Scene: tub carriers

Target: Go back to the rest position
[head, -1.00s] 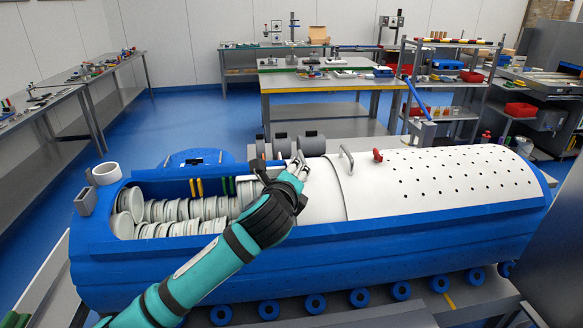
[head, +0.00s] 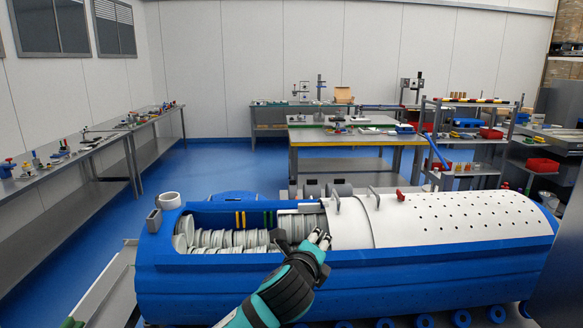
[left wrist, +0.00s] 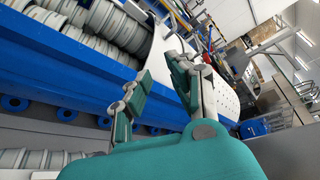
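My left gripper (head: 322,237) is over the front side of a long blue tub machine (head: 350,283), below the left edge of its white cover in the head view. In the left wrist view, its two fingers (left wrist: 159,68) are apart with nothing held between them. The white cover (head: 440,222) is perforated on its right part and has curved handles (head: 374,197); the gripper looks apart from them. Grey ribbed discs (head: 230,238) lie in rows in the open left part of the tub, and they also show in the left wrist view (left wrist: 105,22). My right gripper is not in view.
A long grey workbench (head: 95,150) with small parts runs along the left. A yellow-edged table (head: 350,138) and a shelf rack (head: 470,150) with red bins stand behind the tub. Blue floor (head: 225,165) is clear between the left bench and the table.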

